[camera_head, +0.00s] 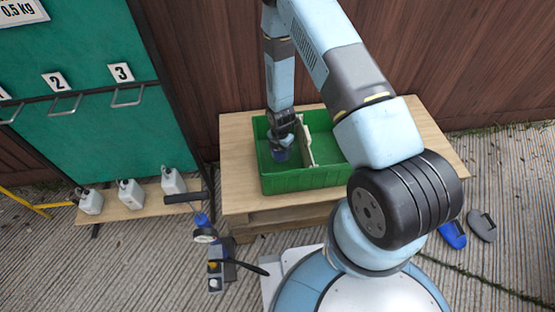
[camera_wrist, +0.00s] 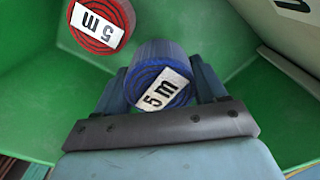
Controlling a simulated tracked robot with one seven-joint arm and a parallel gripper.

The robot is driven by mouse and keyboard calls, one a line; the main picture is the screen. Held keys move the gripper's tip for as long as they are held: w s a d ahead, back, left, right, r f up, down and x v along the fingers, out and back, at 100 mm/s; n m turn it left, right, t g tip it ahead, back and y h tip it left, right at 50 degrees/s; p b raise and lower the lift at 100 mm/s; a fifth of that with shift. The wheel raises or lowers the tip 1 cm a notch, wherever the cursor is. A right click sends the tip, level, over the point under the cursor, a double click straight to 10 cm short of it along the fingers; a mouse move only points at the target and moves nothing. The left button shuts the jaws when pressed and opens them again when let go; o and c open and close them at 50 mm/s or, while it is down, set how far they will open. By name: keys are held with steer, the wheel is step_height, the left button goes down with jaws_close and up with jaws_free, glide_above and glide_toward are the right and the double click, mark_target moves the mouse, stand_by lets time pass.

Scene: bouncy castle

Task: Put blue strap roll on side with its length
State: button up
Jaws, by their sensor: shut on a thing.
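The blue strap roll (camera_wrist: 158,82) carries a white label reading "5 m". My gripper (camera_wrist: 162,95) is shut on it, with one finger on either side. In the head view my gripper (camera_head: 283,143) reaches down into the left compartment of the green crate (camera_head: 305,180), and the blue roll shows small below it. A pale divider (camera_head: 308,140) splits the crate. In the wrist view the divider (camera_wrist: 288,40) bears dark lettering, cut off and unreadable.
The crate stands on a wooden table (camera_head: 237,150) against a brown fence. Three white jugs (camera_head: 130,193) stand on a plank before a green numbered board (camera_head: 75,70). My arm hides part of the crate's right side.

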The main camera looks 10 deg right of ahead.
mark_target(280, 163)
steer(key=shift+f, duration=2.75)
steer(key=o, duration=1.1)
steer(key=shift+o, duration=0.2)
